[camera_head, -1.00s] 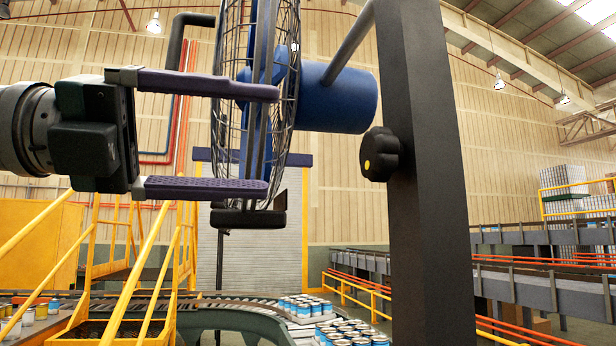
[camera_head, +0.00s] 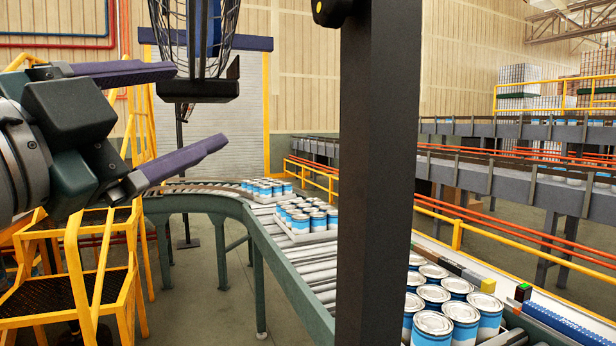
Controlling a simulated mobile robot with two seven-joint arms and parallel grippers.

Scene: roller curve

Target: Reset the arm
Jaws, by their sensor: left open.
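My left gripper (camera_head: 200,110) is at the upper left, its two purple fingers spread wide with nothing between them. It is tilted, the lower finger pointing up to the right. Its upper fingertip is close to the fan's wire cage in the picture; I cannot tell whether they touch. My right gripper does not show.
A dark post (camera_head: 378,180) stands in the middle. A curved roller conveyor (camera_head: 290,250) carries trays of blue and white cans (camera_head: 300,214). Yellow steps (camera_head: 90,265) stand at the left, a yellow rail (camera_head: 456,233) at the right.

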